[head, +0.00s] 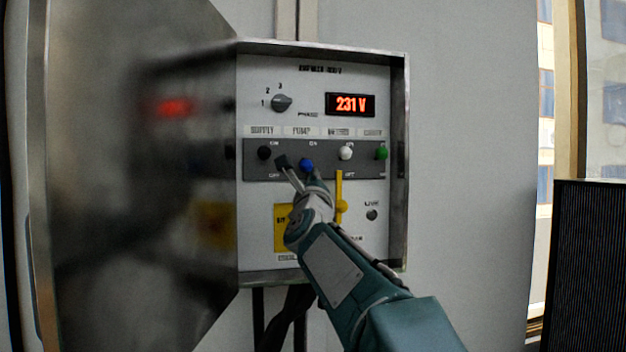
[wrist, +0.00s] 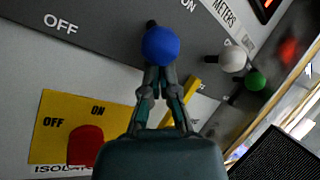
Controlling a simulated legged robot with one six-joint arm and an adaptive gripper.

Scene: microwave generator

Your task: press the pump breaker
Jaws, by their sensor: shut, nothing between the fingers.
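The pump breaker is a lever with a blue ball knob (head: 306,164) under the PUMP label on the dark strip of the panel. In the head view it sits a little lower than the black and white knobs beside it. My gripper (head: 302,178) is shut and empty, directly below the blue knob. In the wrist view the fingertips of my gripper (wrist: 158,74) come together at the lower edge of the blue knob (wrist: 160,46). I cannot tell whether they touch it.
A black knob (head: 264,152) is to the left; a white knob (head: 346,152) and green knob (head: 381,153) are to the right. A yellow lever (head: 340,200) stands close right of my gripper. The display (head: 350,105) reads 231 V. The open cabinet door (head: 130,180) is at left.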

